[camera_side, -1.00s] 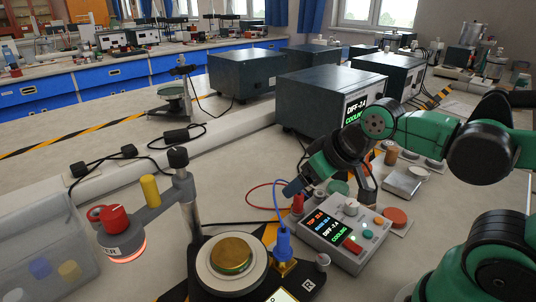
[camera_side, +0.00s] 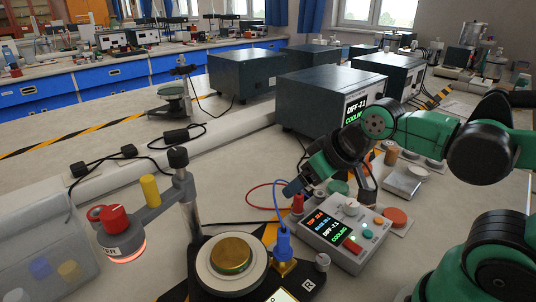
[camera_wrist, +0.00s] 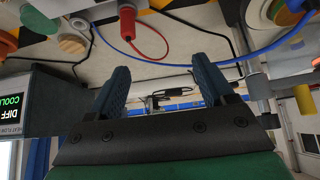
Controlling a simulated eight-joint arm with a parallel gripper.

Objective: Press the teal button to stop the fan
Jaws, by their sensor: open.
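The teal button (camera_side: 367,233) is a small round cap on the sloped face of a light grey control box (camera_side: 328,249). It sits between a red button (camera_side: 352,244) and an orange button (camera_side: 379,222). The box's small display shows orange, blue and green text. My gripper (camera_side: 291,188) is up and left of the button in the side view, apart from it, near the box's back-left corner. In the wrist view its two blue fingers (camera_wrist: 161,82) are spread with nothing between them. I cannot identify the fan in either view.
A red plug (camera_side: 298,203) and a blue plug (camera_side: 283,243) with cables stand left of the box. A round brass plate (camera_side: 231,254) is at front. A stand with a red-knobbed lamp head (camera_side: 113,218) is at left. A dark cabinet (camera_side: 315,101) stands behind.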

